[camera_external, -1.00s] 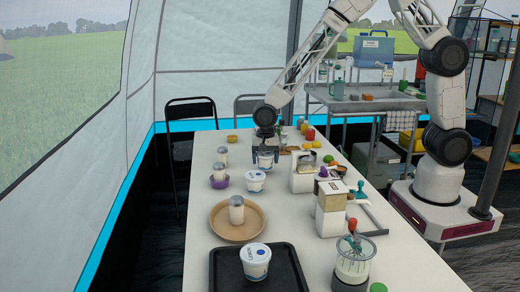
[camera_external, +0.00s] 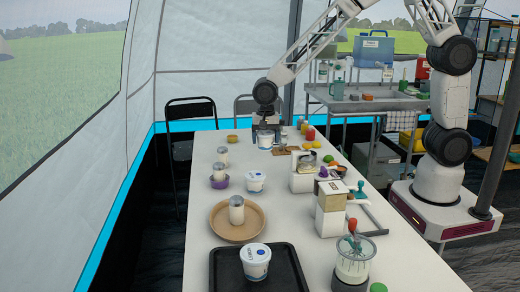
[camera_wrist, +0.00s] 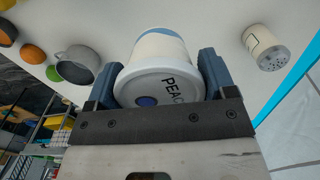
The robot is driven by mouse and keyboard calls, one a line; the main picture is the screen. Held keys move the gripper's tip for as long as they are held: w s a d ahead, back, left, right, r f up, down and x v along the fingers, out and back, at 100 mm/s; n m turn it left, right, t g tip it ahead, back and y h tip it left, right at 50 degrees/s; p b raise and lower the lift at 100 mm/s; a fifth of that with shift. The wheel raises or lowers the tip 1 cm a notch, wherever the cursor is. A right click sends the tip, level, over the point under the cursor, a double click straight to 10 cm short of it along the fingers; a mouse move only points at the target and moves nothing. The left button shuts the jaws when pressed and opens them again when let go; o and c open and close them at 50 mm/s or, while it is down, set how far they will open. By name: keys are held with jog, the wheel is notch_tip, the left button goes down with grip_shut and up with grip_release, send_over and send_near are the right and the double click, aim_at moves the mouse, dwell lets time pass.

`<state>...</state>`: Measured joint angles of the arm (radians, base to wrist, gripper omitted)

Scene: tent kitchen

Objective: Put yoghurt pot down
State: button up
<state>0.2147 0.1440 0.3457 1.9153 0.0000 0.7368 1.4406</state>
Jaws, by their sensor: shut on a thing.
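My gripper (camera_external: 266,131) is at the far end of the white table and is shut on a white yoghurt pot (camera_external: 265,141). In the wrist view the pot (camera_wrist: 158,46) sits between the two blue-grey fingers, its white lid with the letters "PEAC" facing the camera. I cannot tell whether the pot's base touches the table. A second yoghurt pot (camera_external: 256,182) stands upright mid-table. A third yoghurt pot (camera_external: 255,263) stands on the black tray (camera_external: 225,277) at the near end.

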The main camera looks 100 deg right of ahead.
dwell(0.7)
jog(key=w+a, duration=0.1)
jog(key=a, duration=0.3)
jog(key=w+a+n, duration=0.1)
jog(key=a, duration=0.3)
jog(key=w+a+f+n, duration=0.1)
jog(key=a, duration=0.4)
jog(key=shift+w, duration=0.25)
jog(key=s+a+f+n, duration=0.1)
jog(key=s+a+n, duration=0.1)
jog(key=a, duration=1.8)
jog(key=s+a+f+n, duration=0.2)
jog(key=s+a+n, duration=0.1)
jog(key=a, duration=1.8)
jog(key=shift+a+f+n, duration=0.15)
jog(key=shift+n, duration=0.25)
jog(key=w+a, duration=0.2)
jog(key=w, duration=0.2)
jog(key=w+a+f, duration=0.1)
jog(key=w+a, duration=0.2)
jog(key=w, duration=0.2)
jog(key=w+a, duration=0.3)
jog(key=w, duration=0.1)
jog(key=shift+w+f, duration=0.25)
jog(key=shift+w, duration=0.15)
jog(key=shift+f, duration=0.1)
